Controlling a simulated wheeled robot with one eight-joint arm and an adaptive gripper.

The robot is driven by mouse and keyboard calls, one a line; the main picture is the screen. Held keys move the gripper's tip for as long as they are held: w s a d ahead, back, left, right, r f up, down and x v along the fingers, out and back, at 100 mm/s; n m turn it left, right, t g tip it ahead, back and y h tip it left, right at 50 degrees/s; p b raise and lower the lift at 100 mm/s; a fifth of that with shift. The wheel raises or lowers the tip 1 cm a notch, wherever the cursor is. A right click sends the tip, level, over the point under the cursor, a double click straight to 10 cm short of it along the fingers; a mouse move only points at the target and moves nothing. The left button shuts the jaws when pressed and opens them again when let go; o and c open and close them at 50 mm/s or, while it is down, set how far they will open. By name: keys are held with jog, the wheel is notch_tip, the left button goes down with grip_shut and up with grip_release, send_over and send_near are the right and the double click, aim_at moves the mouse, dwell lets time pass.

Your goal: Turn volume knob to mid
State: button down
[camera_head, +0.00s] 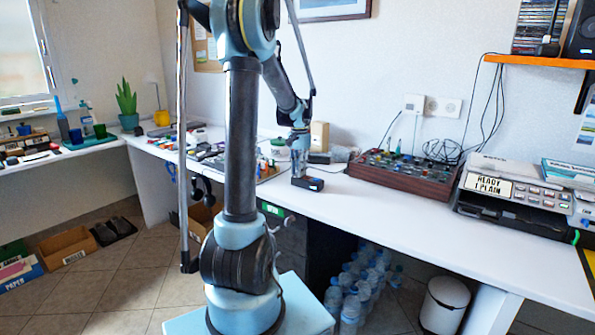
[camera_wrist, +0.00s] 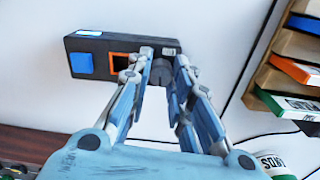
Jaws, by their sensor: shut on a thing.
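A small black box (camera_wrist: 103,45) lies on the white desk in the wrist view. It has a blue square (camera_wrist: 82,63), an orange-framed square (camera_wrist: 120,66) and a dark round knob (camera_wrist: 161,72) at its right end. My gripper (camera_wrist: 161,60) has its two fingers on either side of this knob, shut on it. The knob's pointer or marks cannot be made out. In the head view, my gripper (camera_head: 300,160) reaches down to the black box (camera_head: 309,184) near the desk's front edge, and the knob is hidden there.
A wood-sided mixer panel (camera_head: 405,172) with several knobs stands right of the box. Further right is a device with a "READY 1 PLAIN" display (camera_head: 489,185). Small coloured items (camera_head: 215,155) lie to the left. Bare white desk (camera_head: 390,215) lies in front of the mixer.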

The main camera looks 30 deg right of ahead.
jog(key=shift+m, duration=0.6)
jog(key=c, duration=1.4)
grip_release()
jog(key=shift+r, duration=0.1)
notch_tip(320, 180, up, 12)
jog(key=shift+f, duration=0.1)
